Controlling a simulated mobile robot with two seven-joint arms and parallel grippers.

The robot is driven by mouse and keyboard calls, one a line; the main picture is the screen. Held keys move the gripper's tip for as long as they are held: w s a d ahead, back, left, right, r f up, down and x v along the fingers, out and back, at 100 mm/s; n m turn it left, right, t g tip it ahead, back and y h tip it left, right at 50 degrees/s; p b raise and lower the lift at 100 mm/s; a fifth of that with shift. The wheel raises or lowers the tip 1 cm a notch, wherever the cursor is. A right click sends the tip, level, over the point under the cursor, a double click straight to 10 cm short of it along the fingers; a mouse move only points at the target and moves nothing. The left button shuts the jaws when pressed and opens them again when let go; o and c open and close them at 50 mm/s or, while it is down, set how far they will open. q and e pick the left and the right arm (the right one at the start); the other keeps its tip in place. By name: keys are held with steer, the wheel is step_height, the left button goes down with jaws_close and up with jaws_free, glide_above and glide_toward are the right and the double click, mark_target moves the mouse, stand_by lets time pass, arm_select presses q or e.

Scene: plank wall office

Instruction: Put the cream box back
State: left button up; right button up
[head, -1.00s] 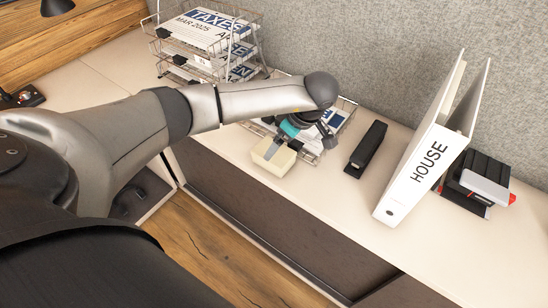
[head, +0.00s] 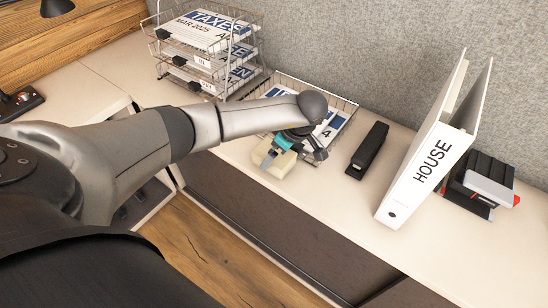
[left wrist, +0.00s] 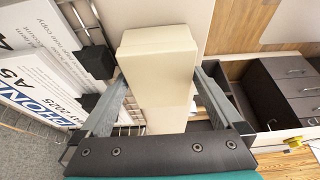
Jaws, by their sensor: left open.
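The cream box (head: 282,168) is on the light desktop near its front edge, in front of the wire tray, partly covered by my gripper in the head view. My left gripper (head: 270,157) is over the box with its fingers pointing down toward it. In the left wrist view the box (left wrist: 158,55) lies between and beyond the open fingers of the gripper (left wrist: 160,78), one finger on each side. Whether either finger touches the box I cannot tell. My right gripper is not in view.
A low wire tray (head: 345,113) with papers sits just behind. A stacked wire rack (head: 205,70) of papers stands at the back left. A black stapler (head: 368,150), a white HOUSE binder (head: 425,170) and a dark stack of items (head: 480,182) stand to the right.

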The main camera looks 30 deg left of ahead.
arm_select(q)
steer(key=shift+f, duration=0.2)
steer(key=shift+c, duration=0.4)
steer(key=c, duration=1.4)
steer(key=shift+r, duration=0.1)
